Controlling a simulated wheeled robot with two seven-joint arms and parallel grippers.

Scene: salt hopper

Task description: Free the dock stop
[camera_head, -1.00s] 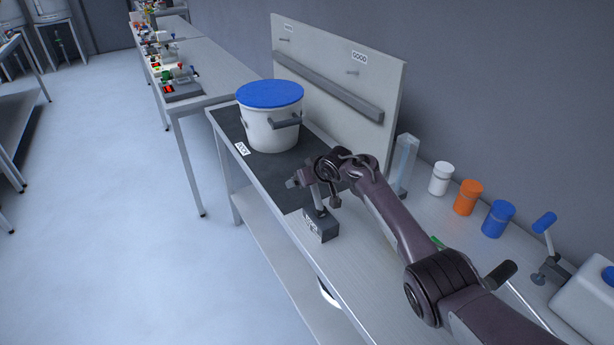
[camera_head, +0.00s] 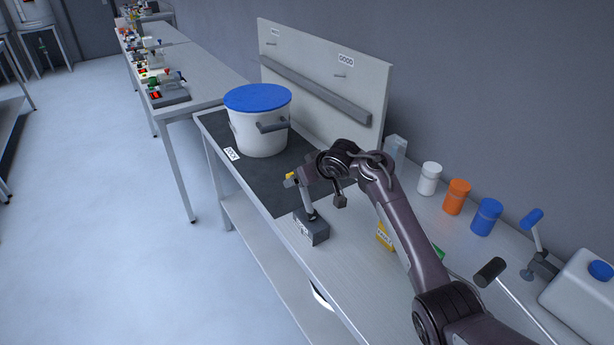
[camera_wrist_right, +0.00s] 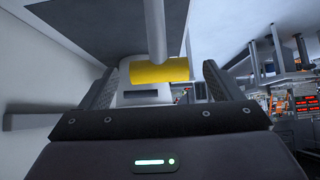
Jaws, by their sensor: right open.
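The dock stop is a dark grey block (camera_head: 311,227) with a label on its front, at the bench edge by the dark dock mat. A grey lever rises from it to a yellow grip (camera_head: 290,178). My right gripper (camera_head: 298,177) is at the top of this lever and partly hides it. In the right wrist view the yellow grip (camera_wrist_right: 160,70) lies crosswise between my two open fingers (camera_wrist_right: 160,85), with the lever rod running up from it. I see a gap at the finger on the right; contact cannot be told. My left gripper is out of view.
A white bucket (camera_head: 262,140) with a blue lid stands on the dock mat (camera_head: 290,180) behind the stop. A panel marked GOOD (camera_head: 330,90) stands at the back. White (camera_head: 429,180), orange (camera_head: 457,197) and blue (camera_head: 487,217) jars line the wall side.

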